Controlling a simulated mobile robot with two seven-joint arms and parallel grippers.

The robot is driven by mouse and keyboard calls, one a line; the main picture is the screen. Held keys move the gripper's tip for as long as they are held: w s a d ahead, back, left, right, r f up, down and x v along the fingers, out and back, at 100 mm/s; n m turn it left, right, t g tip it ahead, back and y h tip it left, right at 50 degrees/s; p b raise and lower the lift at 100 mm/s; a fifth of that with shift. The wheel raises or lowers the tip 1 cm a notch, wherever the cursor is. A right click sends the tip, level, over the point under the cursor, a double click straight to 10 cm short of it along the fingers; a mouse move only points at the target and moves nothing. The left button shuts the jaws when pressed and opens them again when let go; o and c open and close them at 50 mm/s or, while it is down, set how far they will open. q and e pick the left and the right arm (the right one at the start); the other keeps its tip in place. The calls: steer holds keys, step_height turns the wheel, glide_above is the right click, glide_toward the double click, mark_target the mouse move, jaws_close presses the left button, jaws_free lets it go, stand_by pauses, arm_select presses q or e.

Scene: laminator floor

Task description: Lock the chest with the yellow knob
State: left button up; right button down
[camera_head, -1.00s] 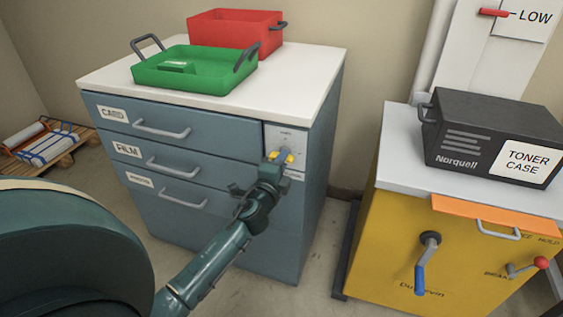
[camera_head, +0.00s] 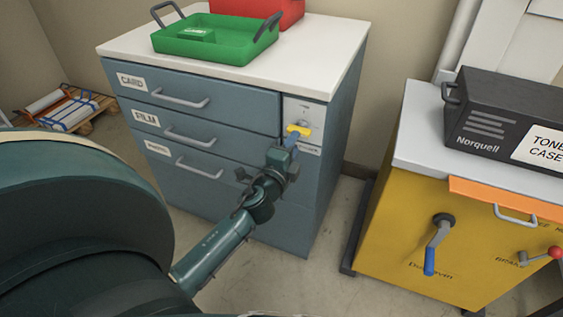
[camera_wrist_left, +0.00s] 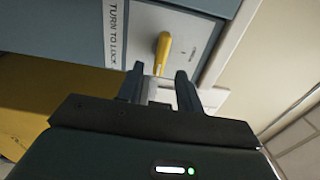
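The blue-grey chest (camera_head: 215,106) has several drawers and a white top. Its yellow knob (camera_head: 299,131) sits on a pale plate at the upper right of the front and lies about level. In the left wrist view the knob (camera_wrist_left: 162,53) runs parallel to the words "TURN TO LOCK". My left gripper (camera_head: 293,141) is in front of the knob, slightly below it in the head view. In the left wrist view its two fingers (camera_wrist_left: 160,80) are apart with nothing between them, and the knob is just beyond the tips. My right gripper is not in view.
A green tray (camera_head: 255,42) and a red bin (camera_head: 278,10) stand on the chest. A yellow cabinet (camera_head: 400,225) with cranks stands to the right, bearing a black toner case (camera_head: 485,100). A pallet with rolls (camera_head: 70,112) lies at the left. Floor shows between chest and cabinet.

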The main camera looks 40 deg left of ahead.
arm_select(q)
steer(key=v, duration=0.8)
steer(key=shift+s+b, duration=0.2)
steer(key=shift+b, duration=0.1)
